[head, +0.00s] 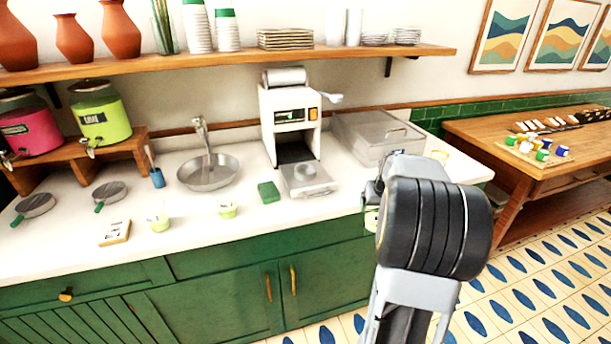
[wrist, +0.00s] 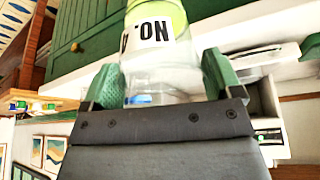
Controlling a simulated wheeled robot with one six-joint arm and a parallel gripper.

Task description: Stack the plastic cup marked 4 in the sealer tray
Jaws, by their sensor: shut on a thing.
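My gripper (wrist: 162,82) is shut on a clear plastic cup (wrist: 150,75) with green contents, its green fingers on either side. The cup's white label reads "NO." with a figure partly turned out of sight, so I cannot fully read the number. In the head view my arm hides most of the gripper, and a bit of the cup (head: 371,220) shows beside it, in front of the counter's edge. The white sealer (head: 290,108) stands at the back of the counter. Its metal sealer tray (head: 318,190) is out in front, with a round opening and no cup visible in it.
Two small cups with green contents (head: 159,223) (head: 228,211) stand left of the tray. A green sponge (head: 268,192) lies just left of it. A lidded metal container (head: 372,137) stands right of the sealer. A sink basin (head: 207,173) is farther left.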

